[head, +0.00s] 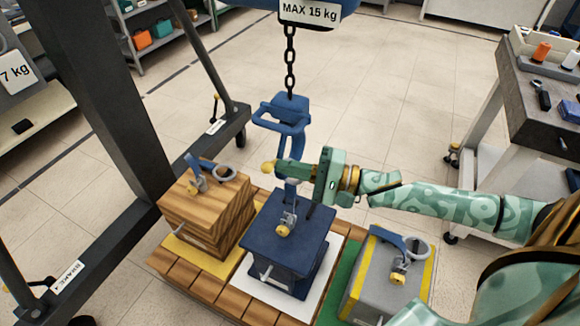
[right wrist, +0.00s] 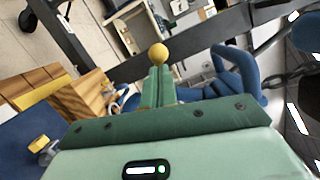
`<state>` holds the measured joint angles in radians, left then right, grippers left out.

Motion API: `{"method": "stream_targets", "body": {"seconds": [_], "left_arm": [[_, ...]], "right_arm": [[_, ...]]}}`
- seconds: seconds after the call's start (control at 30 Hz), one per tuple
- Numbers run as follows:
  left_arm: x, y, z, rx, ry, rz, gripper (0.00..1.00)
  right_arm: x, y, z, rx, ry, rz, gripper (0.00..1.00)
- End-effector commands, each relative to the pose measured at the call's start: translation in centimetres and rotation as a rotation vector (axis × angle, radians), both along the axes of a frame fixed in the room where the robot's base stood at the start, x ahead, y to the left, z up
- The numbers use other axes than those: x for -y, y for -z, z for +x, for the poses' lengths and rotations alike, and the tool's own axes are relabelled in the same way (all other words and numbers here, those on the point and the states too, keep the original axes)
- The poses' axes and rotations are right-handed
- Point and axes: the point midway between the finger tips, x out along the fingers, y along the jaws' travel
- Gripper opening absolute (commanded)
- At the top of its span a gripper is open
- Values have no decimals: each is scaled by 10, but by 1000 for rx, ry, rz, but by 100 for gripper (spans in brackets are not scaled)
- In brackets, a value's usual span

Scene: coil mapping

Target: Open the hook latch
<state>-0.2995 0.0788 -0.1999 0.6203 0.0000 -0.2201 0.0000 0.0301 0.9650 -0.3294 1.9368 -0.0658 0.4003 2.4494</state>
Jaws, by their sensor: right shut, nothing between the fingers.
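A blue hook (head: 280,115) hangs on a chain. Its lower part passes behind my right gripper, above the dark blue block (head: 287,240). I cannot make out the latch clearly. My right gripper (head: 270,167) reaches across the hook from the right, with its fingers pointing left and a yellow ball at their tip. The fingers are shut and empty. In the right wrist view the shut fingers (right wrist: 158,60) stand upright in front of the blue hook (right wrist: 240,75); contact cannot be told. My left gripper is out of view.
A wooden block (head: 207,215) and a grey block (head: 385,275) flank the blue block on a slatted pallet (head: 232,300). A dark frame post (head: 110,95) stands at left. A tool cart (head: 525,105) stands at right. Open floor lies behind.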

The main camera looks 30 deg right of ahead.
Motion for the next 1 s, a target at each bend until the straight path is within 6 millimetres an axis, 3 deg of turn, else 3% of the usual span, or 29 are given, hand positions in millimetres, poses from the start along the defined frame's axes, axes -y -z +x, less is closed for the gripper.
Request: {"method": "stream_targets", "body": {"seconds": [0.77,1.0], "left_arm": [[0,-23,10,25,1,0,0],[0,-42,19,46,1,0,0]], "right_arm": [[-5,-12,-3,-62,1,111,0],[-8,-23,-5,-114,1,202,0]]}}
